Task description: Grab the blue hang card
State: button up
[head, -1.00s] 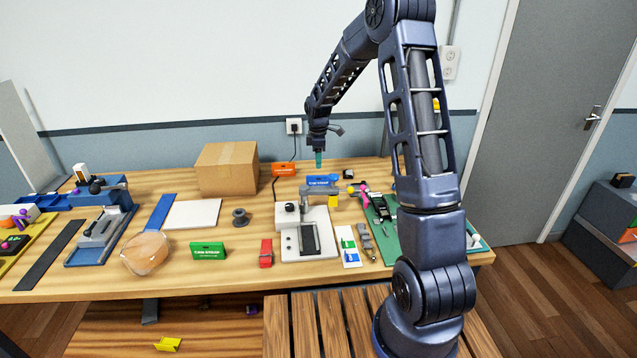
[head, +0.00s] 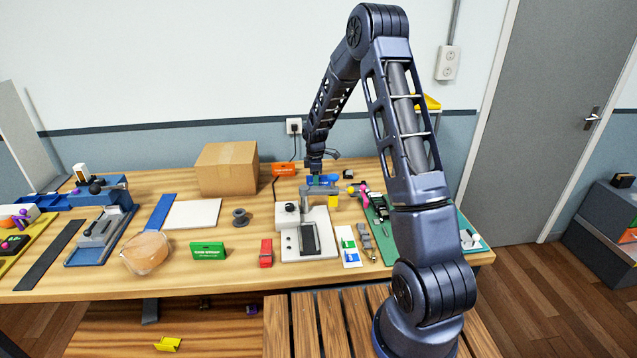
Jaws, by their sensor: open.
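The blue hang card (head: 332,179) stands at the back of the workbench, behind the grey and white press (head: 308,235). My gripper (head: 316,178) points down at the card, its tip overlapping the card in the picture. The gripper is open. Its fingers are small here, and I cannot tell whether the card is between them or whether they touch it. The press arm and my gripper hide parts of the card.
An orange card (head: 284,169) stands just left of the blue one. A cardboard box (head: 227,169) is farther left. A green mat (head: 383,243) with tools is to the right.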

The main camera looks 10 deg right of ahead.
jog(key=shift+f, duration=0.6)
jog(key=shift+d, duration=0.1)
grip_shut()
